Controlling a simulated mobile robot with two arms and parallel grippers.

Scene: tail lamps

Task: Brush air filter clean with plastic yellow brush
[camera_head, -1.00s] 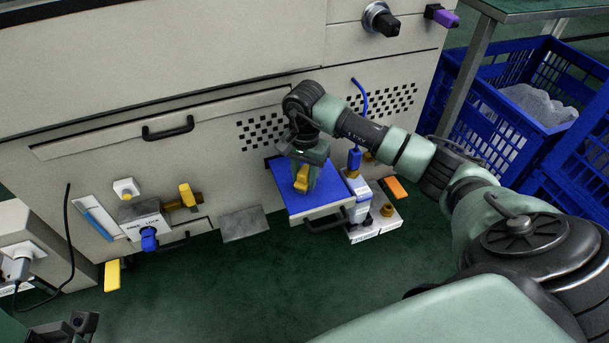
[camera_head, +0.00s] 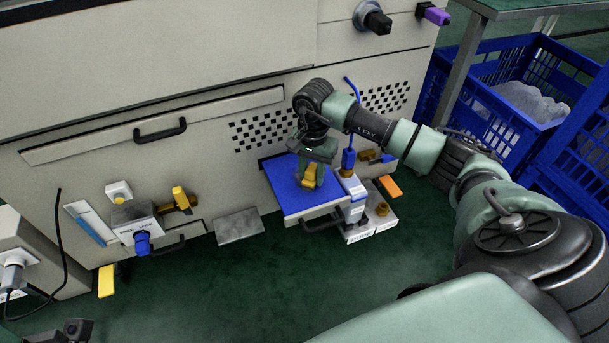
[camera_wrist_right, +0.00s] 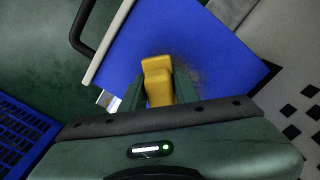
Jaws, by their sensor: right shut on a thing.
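The air filter is a flat blue panel (camera_head: 283,185) in a pulled-out drawer low on the machine front. It also fills the middle of the right wrist view (camera_wrist_right: 218,52), with a dark dusty patch beside the brush. My right gripper (camera_head: 312,170) is over the right half of the panel, pointing down, and is shut on the yellow brush (camera_head: 309,177). The brush shows between the fingers in the wrist view (camera_wrist_right: 157,80). Its bristles are hidden, so I cannot tell whether they touch the filter.
A drawer handle (camera_head: 322,222) sticks out in front. A white device (camera_head: 357,205) stands close on the right. Blue crates (camera_head: 500,75) are at far right. Yellow and blue knobs and a grey plate (camera_head: 239,226) are left. Green floor in front is mostly clear.

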